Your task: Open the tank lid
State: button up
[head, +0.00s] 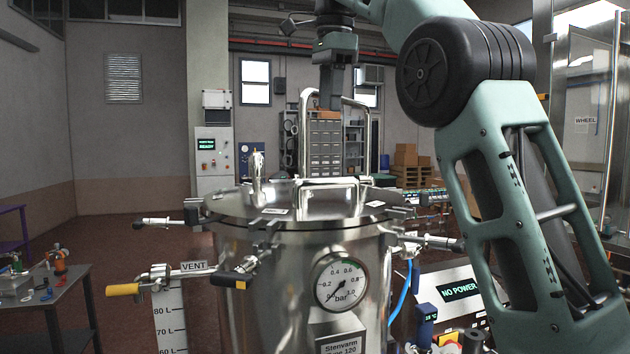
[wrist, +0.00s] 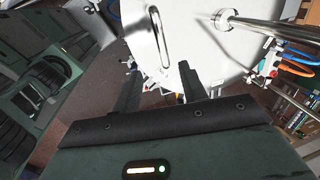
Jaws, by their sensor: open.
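The steel tank (head: 280,290) stands upright in the middle of the head view. Its round lid (head: 235,207) lies flat on the rim and is down. A tall chrome hoop (head: 304,115) rises above the lid. Several clamps sit around the rim; some, such as one at the left (head: 165,222), stick outward. My gripper (head: 329,102) hangs above the lid, near the hoop's top. In the wrist view my gripper (wrist: 158,85) has its fingers apart with nothing between them. A pale metal surface with a loop handle (wrist: 165,35) lies beyond the fingers.
A pressure gauge (head: 340,286) is on the tank's front. A VENT label (head: 194,267) and a yellow-handled valve (head: 124,290) stand at the left. A NO POWER display (head: 460,290) is at the right. A small table (head: 65,305) is at the far left, with open floor near it.

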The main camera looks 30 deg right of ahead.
jog(key=w+f+b, duration=0.1)
jog(key=f, duration=0.4)
jog(key=w+f+b, duration=0.1)
jog(key=f, duration=0.4)
jog(key=w+f+b, duration=0.1)
jog(key=f, duration=0.4)
jog(key=shift+d+f, duration=0.25)
jog(key=shift+d, duration=0.15)
grip_shut()
jog(key=shift+r, duration=0.15)
